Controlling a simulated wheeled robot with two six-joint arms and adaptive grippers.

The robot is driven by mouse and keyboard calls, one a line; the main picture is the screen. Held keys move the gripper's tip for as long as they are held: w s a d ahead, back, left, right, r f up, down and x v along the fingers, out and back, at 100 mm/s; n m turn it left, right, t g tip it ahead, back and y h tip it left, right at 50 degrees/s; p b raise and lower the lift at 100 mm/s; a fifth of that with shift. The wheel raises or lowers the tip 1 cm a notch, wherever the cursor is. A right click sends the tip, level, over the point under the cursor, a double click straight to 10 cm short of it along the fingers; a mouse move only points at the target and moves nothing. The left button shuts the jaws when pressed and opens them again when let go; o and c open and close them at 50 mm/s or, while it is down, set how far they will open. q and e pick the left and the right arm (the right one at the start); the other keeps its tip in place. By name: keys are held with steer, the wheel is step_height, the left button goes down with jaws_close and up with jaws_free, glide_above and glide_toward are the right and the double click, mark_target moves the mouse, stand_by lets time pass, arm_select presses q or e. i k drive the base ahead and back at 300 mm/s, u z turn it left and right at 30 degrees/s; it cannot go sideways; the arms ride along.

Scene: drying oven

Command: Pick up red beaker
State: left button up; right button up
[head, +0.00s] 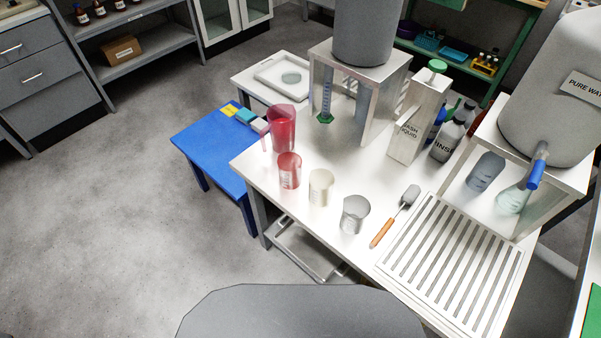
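A red translucent beaker (289,170) stands upright on the white table (262,174), close to its left edge. A taller red vessel (282,129) with a handle on its left stands just behind it; it looks like a pitcher. A cream beaker (321,187) and a clear beaker (355,214) stand to the right of the red beaker in a slanting row, with gaps between them. Neither of my grippers shows in the head view.
A brush (396,215) and a slatted drying rack (455,263) lie to the right. A wash liquid container (418,115), rinse bottles (448,137) and a pure water tank (548,92) stand behind. A blue side table (210,143) stands left. The floor at left is clear.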

mark_target(289, 164)
steer(key=z, duration=2.1)
steer(key=k, duration=0.75)
steer(key=u, duration=0.65)
steer(key=i, duration=0.5)
